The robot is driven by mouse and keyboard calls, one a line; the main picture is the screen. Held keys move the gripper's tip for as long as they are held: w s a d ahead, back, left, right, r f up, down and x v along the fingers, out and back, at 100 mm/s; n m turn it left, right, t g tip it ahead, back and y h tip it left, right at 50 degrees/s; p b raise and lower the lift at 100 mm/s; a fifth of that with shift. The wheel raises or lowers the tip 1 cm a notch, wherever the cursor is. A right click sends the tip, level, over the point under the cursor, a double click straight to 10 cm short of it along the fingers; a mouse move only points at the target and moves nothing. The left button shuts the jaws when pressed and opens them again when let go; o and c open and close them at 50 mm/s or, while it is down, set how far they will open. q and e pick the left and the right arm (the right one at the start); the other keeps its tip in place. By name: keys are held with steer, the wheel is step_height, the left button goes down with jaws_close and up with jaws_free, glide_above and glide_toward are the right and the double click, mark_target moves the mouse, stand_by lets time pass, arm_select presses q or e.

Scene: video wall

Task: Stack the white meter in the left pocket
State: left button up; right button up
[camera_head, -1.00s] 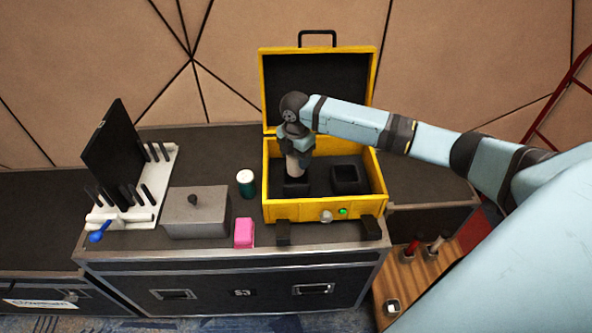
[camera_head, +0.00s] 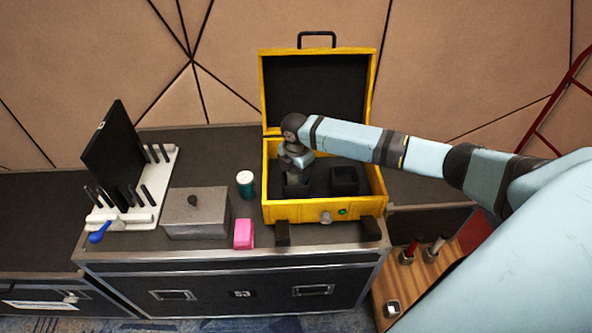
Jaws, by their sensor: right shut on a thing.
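The yellow case (camera_head: 285,212) stands open on the dark flight case, its lid upright at the back. Inside are two black pockets, the left pocket (camera_head: 297,190) and the right pocket (camera_head: 345,180). The right pocket looks empty. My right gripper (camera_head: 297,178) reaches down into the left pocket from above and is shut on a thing. That thing is hidden by the gripper and the pocket walls, so I cannot make out the white meter. My left gripper is not in view.
A green jar with a white lid (camera_head: 245,184), a grey box with a knob (camera_head: 196,213) and a pink block (camera_head: 243,234) stand left of the case. A white rack with a black panel (camera_head: 112,155) is further left. A wooden tray (camera_head: 432,280) is at lower right.

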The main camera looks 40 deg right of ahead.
steer(key=shift+s+a+f, duration=0.1)
steer(key=shift+s+f, duration=0.15)
steer(key=shift+f, duration=0.2)
steer(key=o, duration=0.8)
steer(key=shift+f, duration=0.1)
steer(key=shift+o, duration=1.2)
steer(key=shift+f, duration=0.15)
steer(key=r, duration=1.3)
steer(key=shift+w+r, duration=0.25)
steer(key=shift+r, duration=0.1)
